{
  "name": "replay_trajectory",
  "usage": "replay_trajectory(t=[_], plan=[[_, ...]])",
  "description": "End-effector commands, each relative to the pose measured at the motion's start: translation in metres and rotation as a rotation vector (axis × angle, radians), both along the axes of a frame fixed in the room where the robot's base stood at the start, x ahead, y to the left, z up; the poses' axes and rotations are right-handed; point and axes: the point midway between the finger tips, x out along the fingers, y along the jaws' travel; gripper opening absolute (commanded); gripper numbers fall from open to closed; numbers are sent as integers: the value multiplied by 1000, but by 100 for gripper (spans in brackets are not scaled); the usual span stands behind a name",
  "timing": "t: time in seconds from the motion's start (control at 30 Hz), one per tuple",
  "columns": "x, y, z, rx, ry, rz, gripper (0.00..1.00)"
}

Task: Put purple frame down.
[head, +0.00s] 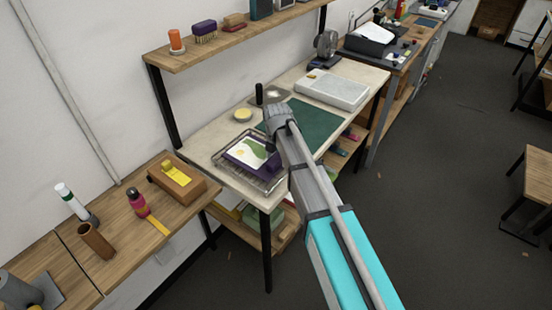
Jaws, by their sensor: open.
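The purple frame (236,157), with a white and green picture in it, lies in a clear shallow tray (219,161) on the pale worktable. My gripper (271,150) is at the right side of the frame, at the end of my grey and turquoise arm. My arm's end hides part of the frame's right side. The jaws are open. They are small and dark here, and I cannot tell whether they touch the frame.
A green mat (305,124) lies behind my arm. A yellow round dish (242,115) and a black upright cylinder (259,94) stand behind the tray. A white flat device (333,89) is at the back right. A shelf (215,46) hangs above.

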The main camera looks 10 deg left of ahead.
Motion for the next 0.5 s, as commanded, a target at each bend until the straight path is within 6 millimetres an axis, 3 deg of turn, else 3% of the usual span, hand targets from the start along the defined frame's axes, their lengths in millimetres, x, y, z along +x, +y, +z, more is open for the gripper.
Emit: replay_trajectory(t=[0.5], plan=[[0,0,23,0,0,0,79]])
